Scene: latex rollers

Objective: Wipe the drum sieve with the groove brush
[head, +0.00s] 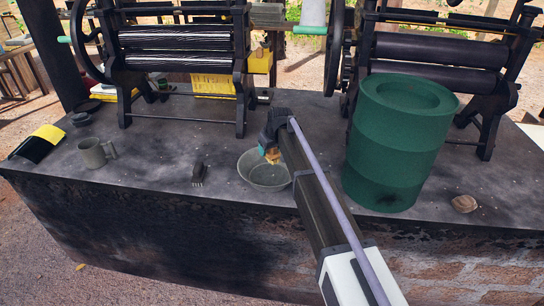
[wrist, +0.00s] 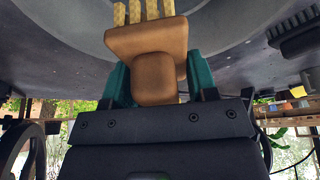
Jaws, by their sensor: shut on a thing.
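The drum sieve (head: 262,180) is a shallow round grey pan on the table, left of the green barrel. It fills the top of the wrist view (wrist: 228,32). My gripper (head: 268,147) has teal fingers and is shut on a brush (head: 272,156), which I take to be the groove brush. The brush has an orange-brown body (wrist: 150,42) and yellow bristle tufts. My gripper (wrist: 157,75) grips its narrow end, with the bristles pointing toward the sieve. The brush is over the sieve; I cannot tell whether the bristles touch it.
A small dark brush (head: 198,174) lies left of the sieve. A grey mug (head: 93,153) stands farther left. The big green barrel (head: 395,150) is close on the right of my arm. Roller machines (head: 180,50) line the back. The table between mug and sieve is mostly clear.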

